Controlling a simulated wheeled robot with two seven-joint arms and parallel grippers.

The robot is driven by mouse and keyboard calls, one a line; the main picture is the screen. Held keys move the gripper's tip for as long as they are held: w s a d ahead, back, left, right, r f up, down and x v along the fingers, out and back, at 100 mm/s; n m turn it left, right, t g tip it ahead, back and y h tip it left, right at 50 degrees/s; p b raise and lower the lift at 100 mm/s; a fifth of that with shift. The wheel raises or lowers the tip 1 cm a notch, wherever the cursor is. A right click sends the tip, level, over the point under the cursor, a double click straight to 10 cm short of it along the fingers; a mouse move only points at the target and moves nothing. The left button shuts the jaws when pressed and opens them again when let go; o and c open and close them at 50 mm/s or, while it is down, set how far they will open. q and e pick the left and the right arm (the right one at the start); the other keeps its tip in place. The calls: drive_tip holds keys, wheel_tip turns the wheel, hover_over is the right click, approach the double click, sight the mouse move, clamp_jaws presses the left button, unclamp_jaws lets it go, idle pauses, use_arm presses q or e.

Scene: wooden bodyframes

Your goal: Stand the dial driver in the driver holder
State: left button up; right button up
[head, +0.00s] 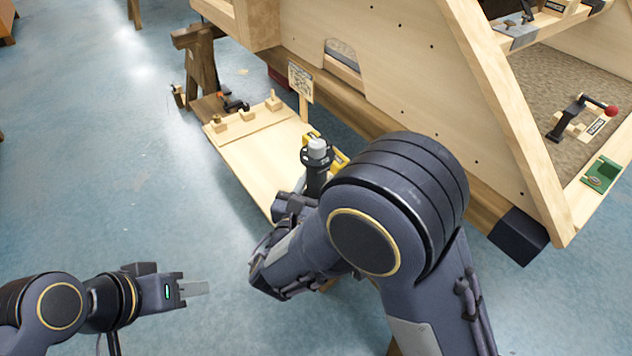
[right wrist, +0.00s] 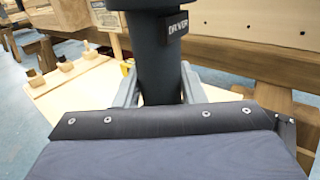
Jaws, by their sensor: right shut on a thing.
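The dial driver (head: 317,150) appears to be the dark upright cylinder with a flange and a pale grey top, above the light wooden board. In the right wrist view the dark cylinder (right wrist: 155,60) carries a small plate reading "DRIVER". My right gripper (head: 308,190) has its grey fingers on both sides of it; they also show in the wrist view (right wrist: 158,90). The cylinder's lower end is hidden by my gripper. I cannot make out a separate driver holder.
A sign (head: 300,80) on a post and a yellow part (head: 338,160) stand beside the cylinder. The large wooden bodyframe (head: 390,70) rises close on the right. The floor at left is clear.

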drive_tip(key=o, duration=1.1)
drive_tip(key=shift+o, duration=0.5)
